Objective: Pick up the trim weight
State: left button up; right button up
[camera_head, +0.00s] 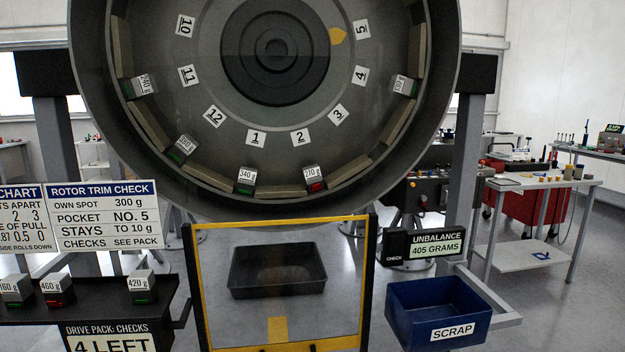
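Trim weights are small grey blocks with white gram labels and green or red fronts. On the dark shelf (100,318) at lower left sit one whose label seems to read 160 g (15,290), a red-fronted 460 g (57,290) and a green-fronted 420 g (142,288). Inside the big rotor ring (90,100), weights sit at left (140,86), lower left (182,149), bottom, reading 340 g (246,180), bottom right with a red front (313,179), and right (404,86). Neither of my grippers is in view.
A yellow-framed clear panel (366,285) stands below the ring, with a black tray (240,285) visible through it. A blue scrap bin (405,310) is at right, below an unbalance display (436,243) reading 405 grams. A trim check sign (104,215) hangs above the shelf.

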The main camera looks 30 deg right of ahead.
aim_at(311, 173)
jog(key=z, duration=1.05)
jog(key=i+l+z, duration=0.2)
jog(key=i+l, duration=0.4)
jog(key=i, duration=0.2)
